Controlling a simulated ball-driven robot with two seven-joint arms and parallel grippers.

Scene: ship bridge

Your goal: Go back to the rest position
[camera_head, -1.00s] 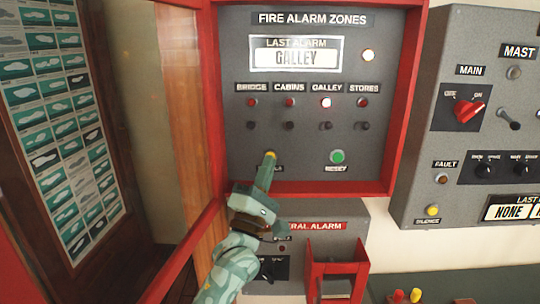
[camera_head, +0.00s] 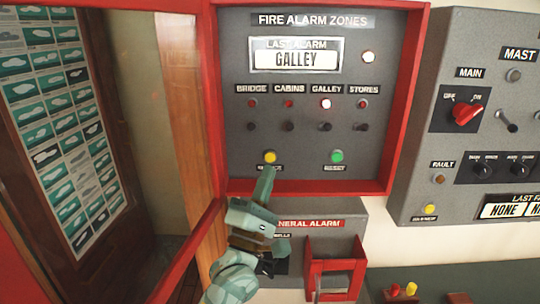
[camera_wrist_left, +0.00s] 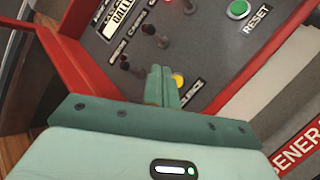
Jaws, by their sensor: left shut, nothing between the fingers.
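My left gripper (camera_head: 266,182) is shut and empty. Its fingertips sit just below the yellow button (camera_head: 270,157) on the fire alarm panel (camera_head: 303,179), apart from it as far as the head view shows. In the left wrist view the shut fingers (camera_wrist_left: 162,87) point at the panel beside the yellow button (camera_wrist_left: 178,80). The gripper partly covers the label under that button. The green reset button (camera_head: 337,157) is to its right. The galley light (camera_head: 325,103) is lit, and the display (camera_head: 296,60) reads GALLEY. My right gripper does not show.
The red cabinet frame (camera_head: 400,100) surrounds the panel, with its glazed door (camera_head: 150,110) open at left. The general alarm box (camera_head: 325,238) with a red bracket (camera_head: 336,266) is below. A grey panel with switches (camera_head: 420,150) is at right.

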